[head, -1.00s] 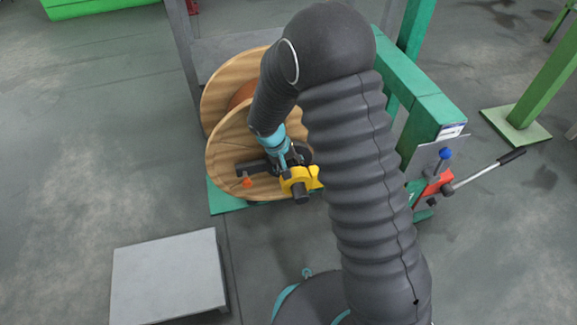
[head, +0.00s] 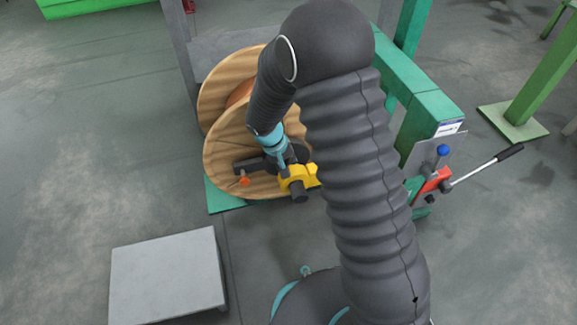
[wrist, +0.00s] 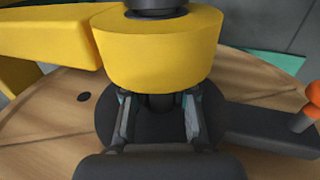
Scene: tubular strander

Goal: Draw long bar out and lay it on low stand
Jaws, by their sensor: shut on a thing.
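The long bar (head: 299,196) shows only as a dark round end sticking out of a yellow collar (head: 293,180) at the front of a wooden reel; the rest is hidden in the reel. My gripper (head: 284,167) is at the reel's face, just behind the yellow collar. In the wrist view my gripper (wrist: 158,118) has its two fingers closed around a dark piece between the collar and the reel's hub, and the bar's end (wrist: 157,5) shows above the collar. The low stand (head: 168,275) is a flat grey platform at the lower left, with a bare top.
The wooden reel (head: 226,157) sits in a green frame (head: 428,112). A dark arm with an orange knob (head: 244,181) lies across its face. A red-mounted lever (head: 480,167) juts out at the right. The floor between reel and stand is clear.

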